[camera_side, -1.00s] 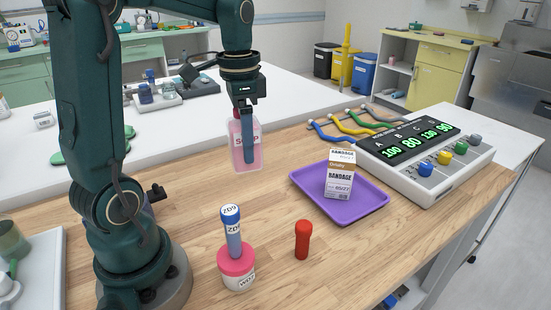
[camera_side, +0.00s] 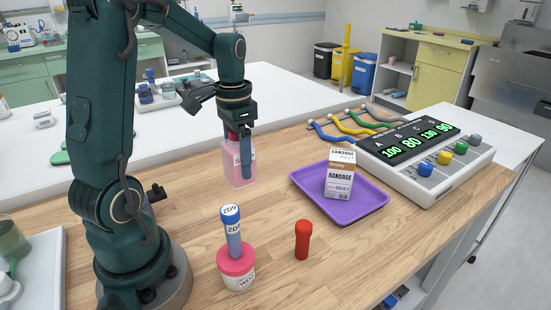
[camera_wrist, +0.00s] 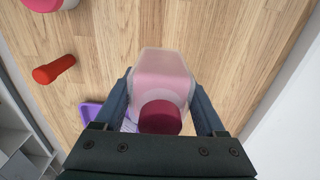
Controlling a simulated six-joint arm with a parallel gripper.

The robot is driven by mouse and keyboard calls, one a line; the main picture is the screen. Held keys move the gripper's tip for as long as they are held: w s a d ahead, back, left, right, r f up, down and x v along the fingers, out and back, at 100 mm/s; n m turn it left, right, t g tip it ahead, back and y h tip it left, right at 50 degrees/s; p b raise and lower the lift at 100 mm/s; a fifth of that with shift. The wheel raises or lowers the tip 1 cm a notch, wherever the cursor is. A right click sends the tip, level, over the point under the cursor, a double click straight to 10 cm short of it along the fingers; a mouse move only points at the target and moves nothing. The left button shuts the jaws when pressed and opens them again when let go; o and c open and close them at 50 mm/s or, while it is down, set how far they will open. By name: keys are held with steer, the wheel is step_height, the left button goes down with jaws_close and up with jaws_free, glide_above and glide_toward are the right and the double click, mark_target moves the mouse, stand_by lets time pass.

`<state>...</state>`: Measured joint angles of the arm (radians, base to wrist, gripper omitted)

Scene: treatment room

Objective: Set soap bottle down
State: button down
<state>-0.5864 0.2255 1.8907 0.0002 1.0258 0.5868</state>
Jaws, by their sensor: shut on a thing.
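The soap bottle (camera_side: 232,174) is a see-through pink bottle with a dark red cap, upright in the side view. My gripper (camera_side: 243,168) points down and is shut on it, one finger on each side. In the wrist view the bottle (camera_wrist: 163,72) sits between both fingers, its dark red cap (camera_wrist: 160,117) nearest the camera. The bottle's base is at or just above the wooden table (camera_side: 185,225); I cannot tell whether it touches. The fingers cover part of its label.
A purple tray (camera_side: 358,212) holding a bandage box (camera_side: 340,175) is right of the bottle. A red tube (camera_side: 303,240) and a pink-lidded jar (camera_side: 237,270) with a blue-capped tube (camera_side: 231,228) on top stand nearer. A monitor (camera_side: 425,165) is far right. Wood around the bottle is clear.

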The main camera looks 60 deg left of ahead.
mark_target(258, 183)
steer(key=w+d+f, duration=0.2)
steer(key=w, duration=0.1)
steer(key=shift+d+f, duration=0.25)
steer(key=shift+f, duration=1.9)
steer(key=shift+f, duration=0.1)
jaws_free()
step_height(258, 183, up, 12)
steer(key=shift+r, duration=0.15)
